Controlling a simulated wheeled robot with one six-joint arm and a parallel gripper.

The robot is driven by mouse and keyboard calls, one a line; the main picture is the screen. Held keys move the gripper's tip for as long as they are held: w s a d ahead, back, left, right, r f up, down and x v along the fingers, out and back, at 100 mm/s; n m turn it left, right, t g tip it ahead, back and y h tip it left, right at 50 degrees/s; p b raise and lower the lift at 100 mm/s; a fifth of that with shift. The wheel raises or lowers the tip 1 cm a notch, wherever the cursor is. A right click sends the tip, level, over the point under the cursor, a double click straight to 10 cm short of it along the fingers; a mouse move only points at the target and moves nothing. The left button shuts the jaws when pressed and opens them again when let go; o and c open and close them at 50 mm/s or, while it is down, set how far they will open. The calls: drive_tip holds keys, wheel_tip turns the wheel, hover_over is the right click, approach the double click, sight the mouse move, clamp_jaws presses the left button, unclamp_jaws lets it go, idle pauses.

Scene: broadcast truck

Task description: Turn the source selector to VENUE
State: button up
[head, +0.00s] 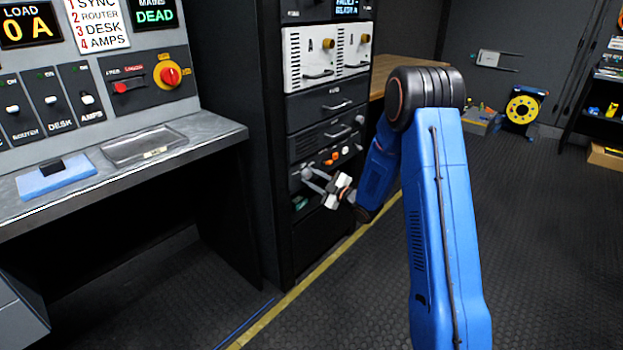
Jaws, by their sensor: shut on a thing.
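The black rack (267,150) stands left of my arm. A low panel (345,148) on it carries several small orange and white controls (334,155). My gripper (306,177) reaches the left part of this panel, with its fingers against the front. It is shut on a small control there, which I take to be the source selector. The fingers cover the control, so its pointer and the VENUE mark cannot be read at this size.
Rack drawer handles (338,106) stick out above my gripper. A yellow cable reel (523,108) stands at the back right. The floor on the right is clear.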

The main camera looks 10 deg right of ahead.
drive_tip(key=o, duration=1.1)
drive_tip(key=shift+c, duration=0.2)
drive_tip(key=shift+s, duration=0.1)
drive_tip(key=v, duration=1.7)
drive_tip(key=shift+s+d, duration=0.15)
